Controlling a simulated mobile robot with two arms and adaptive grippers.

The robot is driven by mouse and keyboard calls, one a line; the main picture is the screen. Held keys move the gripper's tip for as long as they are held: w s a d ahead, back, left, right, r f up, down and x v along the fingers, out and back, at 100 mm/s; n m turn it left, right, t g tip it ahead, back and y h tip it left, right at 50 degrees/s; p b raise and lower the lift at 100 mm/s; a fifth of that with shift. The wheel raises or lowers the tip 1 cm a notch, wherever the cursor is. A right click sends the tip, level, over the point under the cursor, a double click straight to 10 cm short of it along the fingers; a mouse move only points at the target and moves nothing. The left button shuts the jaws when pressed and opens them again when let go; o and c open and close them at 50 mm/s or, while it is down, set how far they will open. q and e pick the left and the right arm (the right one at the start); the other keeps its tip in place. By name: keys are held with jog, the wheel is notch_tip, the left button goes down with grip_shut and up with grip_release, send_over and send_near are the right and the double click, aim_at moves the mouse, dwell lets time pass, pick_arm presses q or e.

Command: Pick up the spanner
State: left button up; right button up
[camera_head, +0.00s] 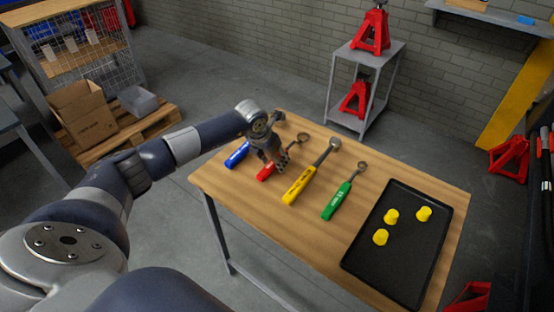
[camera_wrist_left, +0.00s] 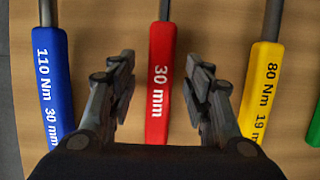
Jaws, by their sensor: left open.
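Several tools with coloured handles lie side by side on a wooden table (camera_head: 330,245). A blue-handled tool (camera_head: 237,155) is marked 110 Nm 30 mm, and a yellow-handled one (camera_head: 300,186) 80 Nm 19 mm. A green-handled tool (camera_head: 337,201) with a ring end lies to the right. My left gripper (camera_head: 282,168) is over the red tool. In the left wrist view its open fingers (camera_wrist_left: 160,72) appear on either side of the red handle, with gaps. My right gripper is not in view.
A black tray (camera_head: 358,262) with three yellow caps (camera_head: 391,216) lies at the table's right end. A grey stand (camera_head: 398,58) with red jacks (camera_head: 371,32) stands behind the table. A cardboard box (camera_head: 84,112) sits on a pallet at the left.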

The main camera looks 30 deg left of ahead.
pick_arm(q)
jog(key=shift+f, duration=0.2)
dwell(0.4)
grip_shut()
jog(key=shift+r, duration=0.1)
